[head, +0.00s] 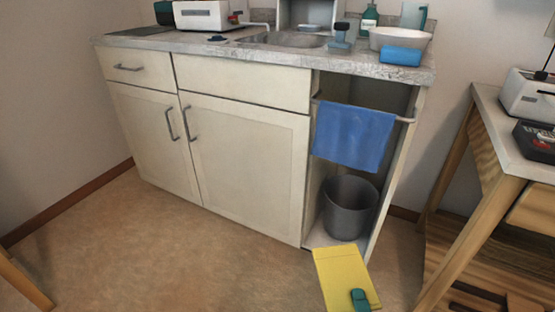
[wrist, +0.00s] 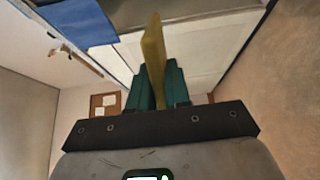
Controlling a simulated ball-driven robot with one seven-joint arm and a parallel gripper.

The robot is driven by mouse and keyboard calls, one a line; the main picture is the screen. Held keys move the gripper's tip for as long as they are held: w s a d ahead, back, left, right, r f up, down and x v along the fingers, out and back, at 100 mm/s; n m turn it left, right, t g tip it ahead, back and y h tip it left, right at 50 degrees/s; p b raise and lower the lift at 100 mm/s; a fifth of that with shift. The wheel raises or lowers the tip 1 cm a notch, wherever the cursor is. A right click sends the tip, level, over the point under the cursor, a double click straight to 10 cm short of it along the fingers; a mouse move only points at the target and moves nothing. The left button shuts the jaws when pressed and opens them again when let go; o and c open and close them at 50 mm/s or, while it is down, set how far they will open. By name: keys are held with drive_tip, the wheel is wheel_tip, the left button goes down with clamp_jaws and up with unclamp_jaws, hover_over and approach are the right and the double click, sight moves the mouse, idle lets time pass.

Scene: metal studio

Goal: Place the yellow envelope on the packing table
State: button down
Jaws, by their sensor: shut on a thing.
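The yellow envelope (head: 338,272) is at the bottom of the head view, in front of the open end of the counter. My gripper (head: 360,299) shows as a green fingertip against its lower part. In the wrist view, the envelope (wrist: 153,35) stands edge-on between the two green fingers of my gripper (wrist: 156,70), which is shut on it. The rest of my arm is out of the head view. A wooden-legged table (head: 488,105) with a pale top stands at the right edge, partly cut off; I cannot tell if it is the packing table.
The counter (head: 290,58) holds a sink (head: 292,39), a white bowl (head: 400,38) and a blue sponge-like block (head: 402,55). A blue towel (head: 352,136) hangs above a grey bin (head: 349,208). The right table carries a white appliance (head: 527,95) and a dark box (head: 535,140).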

wheel_tip(320, 180, up, 23)
drive_tip(key=s+p, duration=0.2)
drive_tip(key=p, duration=3)
drive_tip(key=shift+r, duration=0.2)
drive_tip(key=shift+s+d, duration=0.1)
